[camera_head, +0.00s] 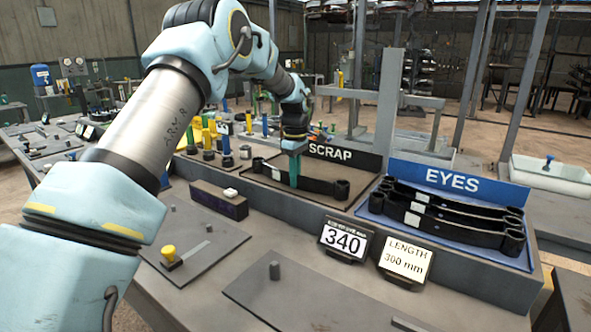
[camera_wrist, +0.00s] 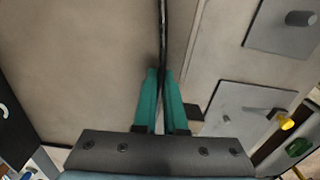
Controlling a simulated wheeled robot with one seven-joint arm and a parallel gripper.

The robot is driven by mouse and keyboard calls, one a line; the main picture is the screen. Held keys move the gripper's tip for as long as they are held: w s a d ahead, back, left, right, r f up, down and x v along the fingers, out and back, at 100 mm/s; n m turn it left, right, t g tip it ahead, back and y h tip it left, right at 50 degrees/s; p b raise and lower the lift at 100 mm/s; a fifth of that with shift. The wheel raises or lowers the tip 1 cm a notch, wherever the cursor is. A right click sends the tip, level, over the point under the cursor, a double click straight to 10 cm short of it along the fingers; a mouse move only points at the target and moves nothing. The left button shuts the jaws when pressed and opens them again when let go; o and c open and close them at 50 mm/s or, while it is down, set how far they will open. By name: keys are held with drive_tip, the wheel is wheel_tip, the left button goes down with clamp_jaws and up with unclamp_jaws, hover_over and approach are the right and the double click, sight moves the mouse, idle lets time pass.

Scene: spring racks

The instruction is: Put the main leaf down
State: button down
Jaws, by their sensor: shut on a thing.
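The main leaf is a dark, slightly bowed strip (camera_head: 320,185) with a rolled eye at its right end, in the head view. It is on or just above the brown floor of the SCRAP tray (camera_head: 352,168); I cannot tell if it touches. In the wrist view, the leaf shows edge-on as a thin dark line (camera_wrist: 163,35) running up from between the fingertips (camera_wrist: 161,76). Part of the leaf is hidden behind the fingers.
The blue EYES tray (camera_head: 452,232) at the right holds several dark leaves with rolled eyes. Signs reading 340 (camera_head: 344,240) and LENGTH 300 mm (camera_head: 407,257) stand in front. A dark block (camera_head: 219,200) and grey plates lie on the bench. Coloured tools stand behind, left of my gripper.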

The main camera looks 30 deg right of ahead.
drive_tip(key=c, duration=1.4)
unclamp_jaws()
drive_tip(key=o, duration=0.4)
